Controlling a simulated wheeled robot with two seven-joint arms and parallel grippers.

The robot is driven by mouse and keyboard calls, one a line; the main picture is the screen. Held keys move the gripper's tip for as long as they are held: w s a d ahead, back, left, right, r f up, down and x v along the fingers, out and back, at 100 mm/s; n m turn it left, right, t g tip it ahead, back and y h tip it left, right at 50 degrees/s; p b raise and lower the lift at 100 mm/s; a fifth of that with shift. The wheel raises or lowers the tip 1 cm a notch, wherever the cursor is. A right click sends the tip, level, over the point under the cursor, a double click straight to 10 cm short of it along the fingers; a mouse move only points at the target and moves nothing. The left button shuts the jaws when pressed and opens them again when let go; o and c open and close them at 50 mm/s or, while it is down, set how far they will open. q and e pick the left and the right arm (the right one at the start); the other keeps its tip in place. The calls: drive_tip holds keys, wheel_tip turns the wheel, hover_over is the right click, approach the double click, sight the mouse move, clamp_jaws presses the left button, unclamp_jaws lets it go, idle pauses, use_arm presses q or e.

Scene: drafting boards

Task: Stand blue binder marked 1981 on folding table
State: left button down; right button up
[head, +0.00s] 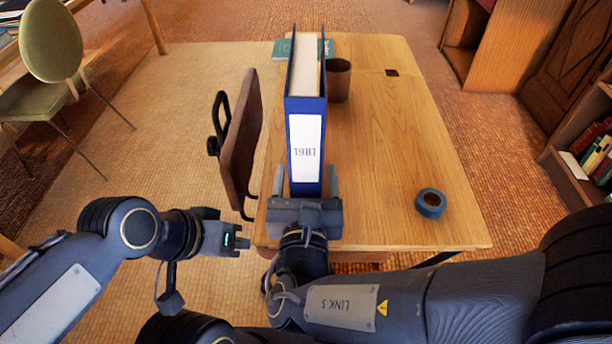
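The blue binder (306,113), with a white spine label marked 1981, stands upright at the near left part of the wooden folding table (400,210). Its spine faces me, and the label's figures look upside down. My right gripper (306,181) is low at the binder's near end, one finger on each side of the spine. Narrow gaps seem to show between the fingers and the binder. The gripper body hides the spot where the binder's near foot meets the table. My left gripper (243,241) is left of the table's near corner, apart from the binder, seen side-on; its finger gap is unclear.
A blue tape roll (430,203) lies on the table's right part. A brown cup (338,80) stands behind the binder, and a teal book (280,49) lies at the far edge. A brown chair (240,145) is at the table's left side. The table's middle is clear.

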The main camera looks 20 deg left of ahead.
drive_tip(key=shift+r+p, duration=0.25)
drive_tip(key=shift+p, duration=0.05)
drive_tip(key=v, duration=1.2)
drive_tip(key=shift+p, duration=0.45)
